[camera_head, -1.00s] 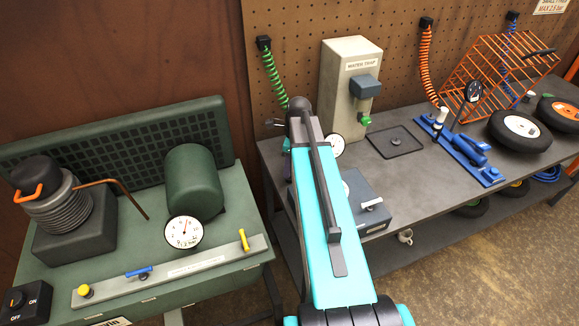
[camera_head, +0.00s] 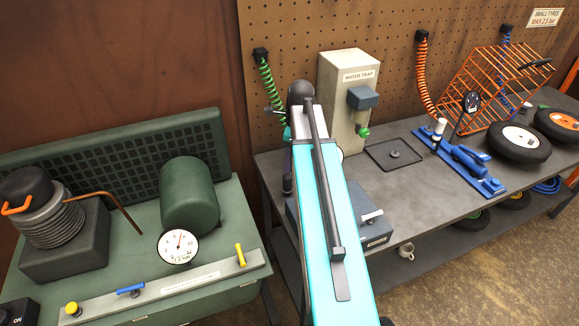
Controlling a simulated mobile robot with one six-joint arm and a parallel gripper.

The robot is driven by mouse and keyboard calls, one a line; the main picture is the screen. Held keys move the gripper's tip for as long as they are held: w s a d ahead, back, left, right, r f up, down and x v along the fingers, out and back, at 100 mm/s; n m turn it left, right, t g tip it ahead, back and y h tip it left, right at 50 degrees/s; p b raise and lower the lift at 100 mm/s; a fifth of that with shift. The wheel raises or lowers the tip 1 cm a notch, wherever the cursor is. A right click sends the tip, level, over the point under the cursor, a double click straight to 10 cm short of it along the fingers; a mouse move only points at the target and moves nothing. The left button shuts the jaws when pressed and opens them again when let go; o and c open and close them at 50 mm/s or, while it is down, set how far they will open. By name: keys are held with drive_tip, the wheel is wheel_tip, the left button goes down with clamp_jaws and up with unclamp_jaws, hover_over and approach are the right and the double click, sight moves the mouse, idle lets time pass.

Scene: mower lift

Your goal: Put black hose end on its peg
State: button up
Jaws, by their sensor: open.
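My arm reaches over the left end of the workbench (camera_head: 420,222) and covers most of my gripper (camera_head: 287,184). Only a dark part of it shows left of the arm, pointing down; its jaws are open, and what lies between them is hidden. I cannot make out a black hose end or its peg. A green coiled hose (camera_head: 265,80) hangs from a black mount (camera_head: 260,54) on the pegboard (camera_head: 300,28), and its lower end runs behind my arm.
A grey water trap (camera_head: 345,110) stands just right of my arm. A low grey-blue box (camera_head: 375,233) is partly behind it. A green compressor unit (camera_head: 188,195) stands at left. A blue tool (camera_head: 470,160), wire cage (camera_head: 500,85) and tyres (camera_head: 518,143) fill the right.

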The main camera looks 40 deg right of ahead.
drive_tip(key=shift+s+d+r, duration=0.1)
drive_tip(key=shift+r, duration=1.05)
drive_tip(key=shift+s+f, duration=0.1)
